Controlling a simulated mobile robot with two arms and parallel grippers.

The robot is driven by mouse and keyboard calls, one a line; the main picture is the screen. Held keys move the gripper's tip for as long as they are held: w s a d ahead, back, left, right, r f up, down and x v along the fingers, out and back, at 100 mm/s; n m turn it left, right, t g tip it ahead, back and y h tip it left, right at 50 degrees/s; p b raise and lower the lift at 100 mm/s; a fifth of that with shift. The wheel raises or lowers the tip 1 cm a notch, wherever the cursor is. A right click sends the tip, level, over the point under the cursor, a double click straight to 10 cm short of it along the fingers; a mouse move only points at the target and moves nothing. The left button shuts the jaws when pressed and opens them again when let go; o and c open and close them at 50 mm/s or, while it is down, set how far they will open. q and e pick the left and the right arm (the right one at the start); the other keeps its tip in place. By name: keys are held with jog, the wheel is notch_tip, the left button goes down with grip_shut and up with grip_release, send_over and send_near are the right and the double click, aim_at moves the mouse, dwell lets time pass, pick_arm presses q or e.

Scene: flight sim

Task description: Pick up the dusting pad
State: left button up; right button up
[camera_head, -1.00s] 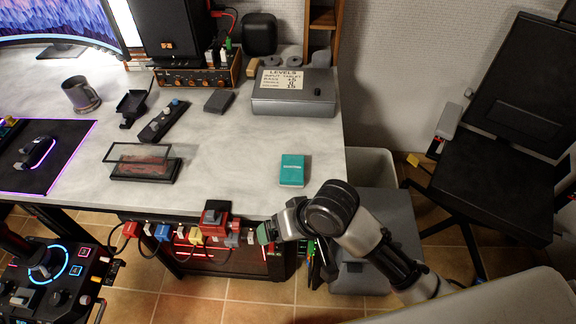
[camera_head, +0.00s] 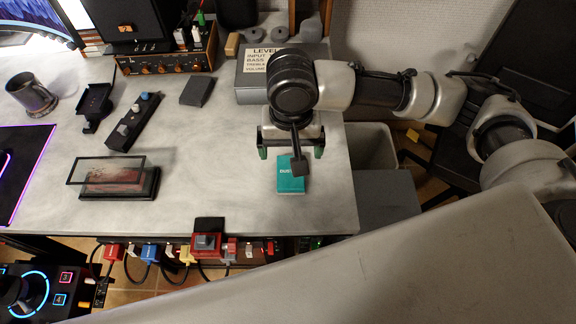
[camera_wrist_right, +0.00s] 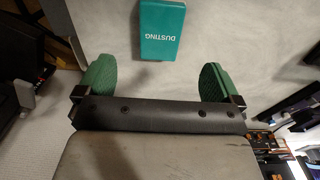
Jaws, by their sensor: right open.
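The dusting pad is a small teal block (camera_head: 292,181) with white lettering, lying on the grey desk near its right front edge. In the right wrist view the pad (camera_wrist_right: 162,30) reads "DUSTING" and lies ahead of the fingers, between their lines. My right gripper (camera_head: 291,153) is above the desk, close over the pad, and part of it covers the pad's upper edge in the head view. Its green-tipped fingers (camera_wrist_right: 157,83) are wide apart with nothing between them. My left gripper is not in view.
A grey box labelled levels (camera_head: 252,92) stands behind my right gripper. A glass-covered display case (camera_head: 120,197) lies left of the pad, with a mug (camera_head: 32,95) further left. The desk (camera_head: 222,165) between case and pad is clear.

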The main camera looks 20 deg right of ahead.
aim_at(291, 175)
jog(key=f, duration=0.3)
jog(key=f+b, duration=0.1)
jog(key=f, duration=0.5)
jog(key=shift+s+a+f, duration=0.1)
jog(key=shift+s+f, duration=0.05)
jog(key=shift+s, duration=0.2)
jog(key=shift+c, duration=0.2)
jog(key=c, duration=1)
